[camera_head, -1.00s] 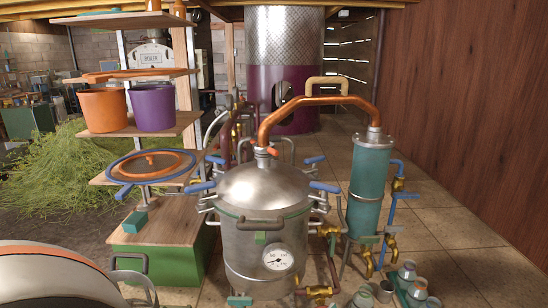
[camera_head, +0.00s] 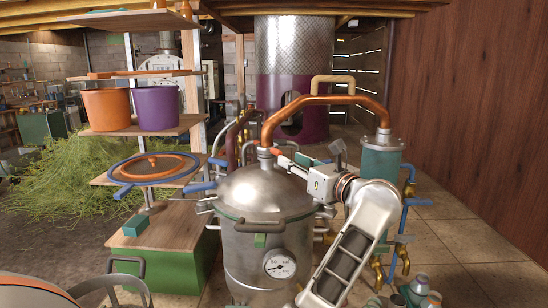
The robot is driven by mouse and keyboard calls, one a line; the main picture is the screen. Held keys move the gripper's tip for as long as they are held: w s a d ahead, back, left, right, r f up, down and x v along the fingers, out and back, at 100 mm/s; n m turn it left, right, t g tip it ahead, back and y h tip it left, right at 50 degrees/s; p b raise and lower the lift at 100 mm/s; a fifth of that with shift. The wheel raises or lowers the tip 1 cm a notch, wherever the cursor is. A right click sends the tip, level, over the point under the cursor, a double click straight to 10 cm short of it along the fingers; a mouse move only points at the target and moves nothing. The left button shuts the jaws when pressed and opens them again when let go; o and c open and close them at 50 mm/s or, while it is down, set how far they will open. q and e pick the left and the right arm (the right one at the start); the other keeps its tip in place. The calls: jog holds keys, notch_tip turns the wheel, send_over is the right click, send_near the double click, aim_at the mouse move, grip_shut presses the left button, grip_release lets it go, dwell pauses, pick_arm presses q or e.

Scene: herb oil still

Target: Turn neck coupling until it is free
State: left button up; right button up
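The silver pot still (camera_head: 262,195) stands in the middle, with a dial on its front. The neck coupling (camera_head: 265,151) is a small metal ring where the copper swan-neck pipe (camera_head: 310,101) meets the pot lid. A small red-orange piece sits at its right side.
The teal condenser (camera_head: 381,160) stands at the right, partly behind my arm. Blue clamp handles (camera_head: 196,188) stick out around the lid. A shelf at the left holds an orange bucket (camera_head: 106,110) and a purple bucket (camera_head: 156,108).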

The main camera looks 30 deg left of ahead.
aim_at(279, 154)
pick_arm(q)
jog(key=p+x, duration=0.1)
jog(key=x, duration=0.6)
jog(key=shift+w+a+f, duration=0.15)
jog(key=shift+w+a, duration=0.05)
jog(key=shift+a, duration=0.15)
jog(key=shift+c, duration=0.4)
grip_shut()
